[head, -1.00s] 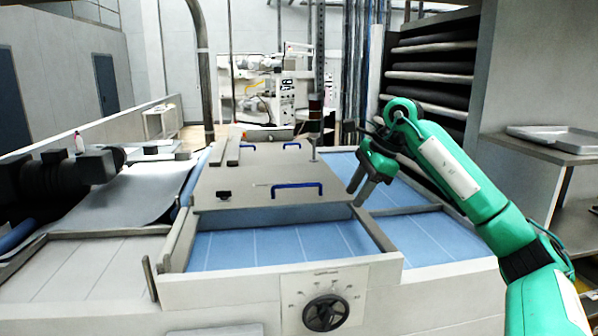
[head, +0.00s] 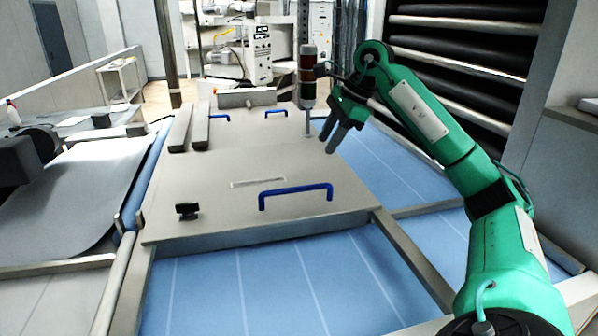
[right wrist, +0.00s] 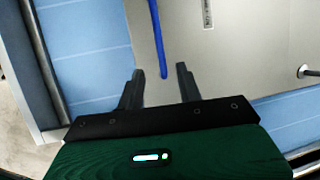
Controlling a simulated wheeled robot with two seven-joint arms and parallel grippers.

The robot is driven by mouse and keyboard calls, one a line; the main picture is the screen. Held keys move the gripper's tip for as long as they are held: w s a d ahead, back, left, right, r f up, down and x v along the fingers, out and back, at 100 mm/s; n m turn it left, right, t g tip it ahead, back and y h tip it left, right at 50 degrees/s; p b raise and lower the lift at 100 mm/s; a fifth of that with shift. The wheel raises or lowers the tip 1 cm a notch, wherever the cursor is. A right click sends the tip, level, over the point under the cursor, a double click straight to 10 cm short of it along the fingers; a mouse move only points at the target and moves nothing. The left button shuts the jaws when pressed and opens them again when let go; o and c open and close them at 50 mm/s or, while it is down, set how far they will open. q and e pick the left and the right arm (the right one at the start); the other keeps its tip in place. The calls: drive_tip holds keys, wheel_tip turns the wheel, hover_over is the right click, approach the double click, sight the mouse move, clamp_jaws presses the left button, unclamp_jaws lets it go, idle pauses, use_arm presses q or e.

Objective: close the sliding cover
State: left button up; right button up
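The sliding cover (head: 225,185) is a flat beige panel on the machine. A blue U-shaped handle (head: 295,190) stands near its front edge. In front of the cover, the blue lined bed (head: 260,285) lies exposed. My right gripper (head: 334,137) is open and empty, above the cover's right side, behind and right of the front handle. In the right wrist view, the open fingers (right wrist: 158,78) point over the beige panel (right wrist: 215,70), with a blue handle bar (right wrist: 158,40) showing in line with the gap between them. I cannot tell the height between them. My left gripper is out of view.
A smaller blue handle (head: 276,112) and two grey bars (head: 190,128) sit farther back on the cover. A black knob (head: 187,210) is at its front left. A signal post (head: 307,75) stands behind the gripper. Side rails (head: 410,262) border the bed.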

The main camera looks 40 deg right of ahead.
sight(305, 188)
drive_tip(key=p+x, duration=0.2)
drive_tip(key=x, duration=1)
drive_tip(key=shift+a+f, duration=0.2)
drive_tip(key=shift+w+a+f+p, duration=0.15)
drive_tip(key=shift+f+p, duration=0.15)
drive_tip(key=shift+f, duration=0.15)
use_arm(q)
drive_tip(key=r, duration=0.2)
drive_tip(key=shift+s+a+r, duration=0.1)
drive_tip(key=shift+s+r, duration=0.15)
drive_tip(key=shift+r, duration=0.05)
use_arm(e)
drive_tip(key=shift+c, duration=0.3)
clamp_jaws()
